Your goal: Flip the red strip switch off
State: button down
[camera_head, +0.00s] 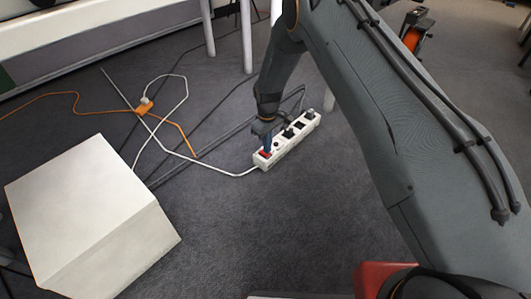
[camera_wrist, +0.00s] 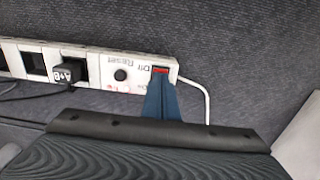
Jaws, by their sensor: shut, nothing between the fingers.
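The white power strip (camera_head: 290,139) lies on the grey carpet, running from lower left to upper right in the head view. Its red switch (camera_head: 263,154) is at the near left end. In the wrist view the red switch (camera_wrist: 160,70) shows at the right end of the strip (camera_wrist: 98,66), beside the printed words "Off" and "Reset" and a black round button (camera_wrist: 121,74). My gripper (camera_wrist: 161,84) is shut and empty, its blue fingertips right at the switch and covering its lower part. I cannot tell whether they touch it or which way the rocker is tilted.
A black plug (camera_wrist: 70,70) sits in the strip. A white cable (camera_head: 215,168) leaves the strip's switch end. A large white box (camera_head: 80,205) stands at left. An orange cable (camera_head: 60,94) and dark cables cross the carpet. Table legs (camera_head: 246,35) stand behind.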

jog(key=shift+f, duration=0.65)
dwell(0.8)
notch_tip(320, 180, up, 7)
jog(key=p, duration=0.3)
jog(key=shift+p, duration=0.3)
dwell(0.4)
dwell(0.3)
